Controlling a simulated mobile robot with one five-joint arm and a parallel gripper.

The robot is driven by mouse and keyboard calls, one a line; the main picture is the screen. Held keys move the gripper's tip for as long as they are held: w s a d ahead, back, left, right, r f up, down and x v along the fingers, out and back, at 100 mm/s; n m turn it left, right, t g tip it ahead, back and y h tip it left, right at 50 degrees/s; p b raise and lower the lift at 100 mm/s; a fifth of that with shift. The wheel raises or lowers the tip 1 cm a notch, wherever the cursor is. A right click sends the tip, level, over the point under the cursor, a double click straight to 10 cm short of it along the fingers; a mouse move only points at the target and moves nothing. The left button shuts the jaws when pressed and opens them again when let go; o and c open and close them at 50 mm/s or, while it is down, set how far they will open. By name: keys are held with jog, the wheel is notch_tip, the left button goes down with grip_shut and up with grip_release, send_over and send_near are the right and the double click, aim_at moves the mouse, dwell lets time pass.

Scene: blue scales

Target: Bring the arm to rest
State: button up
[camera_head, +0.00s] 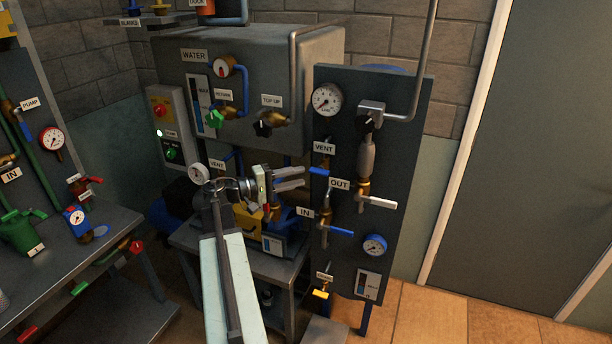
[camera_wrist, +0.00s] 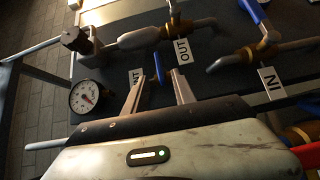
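My arm (camera_head: 225,265) reaches up from the bottom of the head view towards the dark valve panel. My gripper (camera_head: 304,176) is at its end, with two pale fingers pointing right at the panel's left edge. In the wrist view my gripper (camera_wrist: 158,77) has its fingers apart, with nothing held between them. The blue VENT lever (camera_wrist: 157,67) shows just beyond and between the fingertips. In the head view this lever (camera_head: 318,170) is right by the fingertips; I cannot tell whether they touch.
The valve panel (camera_head: 400,100) carries gauges, an OUT valve with a white lever (camera_head: 378,202) and an IN valve with a blue lever (camera_head: 337,231). A grey WATER tank (camera_head: 270,60) stands behind. A left bench (camera_head: 120,225) holds more valves. Floor (camera_head: 440,320) is clear at lower right.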

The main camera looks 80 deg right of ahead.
dwell(0.4)
jog(key=w+a+f+n+t+h, duration=0.1)
jog(key=w+a+n+t+h, duration=0.3)
jog(key=w, duration=0.7)
jog(key=w+a+f+t, duration=0.1)
jog(key=w+a, duration=0.4)
jog(key=w, duration=0.7)
jog(key=w+a+f+n+t+y, duration=0.1)
jog(key=w+a+f+n+t, duration=0.15)
jog(key=w+a, duration=0.5)
jog(key=w+a+f+n+t, duration=0.1)
jog(key=w+a+f+t, duration=0.25)
jog(key=w+a, duration=0.35)
jog(key=w+a+f+n+t+y, duration=0.1)
jog(key=w+a+f+t+y, duration=0.3)
jog(key=a, duration=0.6)
jog(key=w+a+f+n+g, duration=0.15)
jog(key=a+f, duration=0.35)
jog(key=a, duration=0.5)
jog(key=a+f+y, duration=0.3)
jog(key=a+y, duration=0.1)
jog(key=a, duration=0.7)
jog(key=s+a+f+n+t+y, duration=0.1)
jog(key=a+f+y, duration=0.2)
jog(key=a, duration=0.8)
jog(key=shift+a+f+y, duration=0.25)
jog(key=shift+y, duration=0.75)
